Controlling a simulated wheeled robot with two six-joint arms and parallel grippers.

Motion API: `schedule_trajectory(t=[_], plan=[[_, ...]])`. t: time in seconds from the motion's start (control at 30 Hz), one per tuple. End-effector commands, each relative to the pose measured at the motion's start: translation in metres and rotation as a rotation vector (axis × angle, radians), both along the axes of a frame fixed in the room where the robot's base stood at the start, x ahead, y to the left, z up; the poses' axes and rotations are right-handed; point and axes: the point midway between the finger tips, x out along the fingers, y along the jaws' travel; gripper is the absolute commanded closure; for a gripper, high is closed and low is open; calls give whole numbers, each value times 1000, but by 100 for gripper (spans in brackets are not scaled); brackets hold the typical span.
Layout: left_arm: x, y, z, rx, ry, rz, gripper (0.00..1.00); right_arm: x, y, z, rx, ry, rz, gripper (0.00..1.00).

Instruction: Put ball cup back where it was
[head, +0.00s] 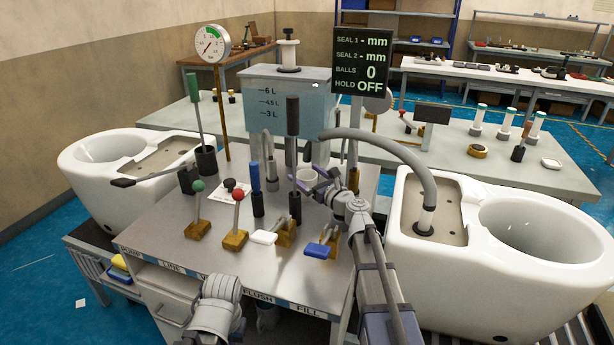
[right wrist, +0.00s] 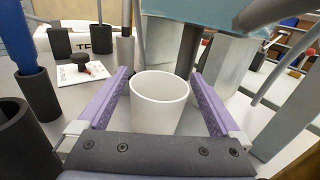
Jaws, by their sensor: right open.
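The white ball cup (right wrist: 160,103) stands upright on the grey bench top in the right wrist view, and its inside looks empty. My right gripper (right wrist: 160,85) is open, with one purple finger on each side of the cup and gaps visible between fingers and cup. In the head view the cup (head: 306,176) shows small behind the right gripper (head: 318,184), partly hidden by it. My left gripper is not in view; only a grey part of my left arm shows at the bottom edge.
Around the cup stand a blue-handled tool (head: 255,177) in a dark holder, tall dark-handled tools and levers with red (head: 238,195) and green knobs. The clear tank (head: 288,105) is behind. A white toilet (head: 530,235) with a grey hose is at right.

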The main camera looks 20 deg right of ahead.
Motion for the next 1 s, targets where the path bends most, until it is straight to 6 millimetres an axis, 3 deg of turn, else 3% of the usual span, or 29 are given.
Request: schedule_trajectory(t=[0.5, 0.7, 1.0], plan=[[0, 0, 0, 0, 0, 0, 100, -93, -33, 1, 0, 0, -2, 0], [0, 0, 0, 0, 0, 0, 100, -110, -40, 0, 0, 0, -1, 0], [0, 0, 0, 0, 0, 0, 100, -113, -41, 0, 0, 0, 0, 0]])
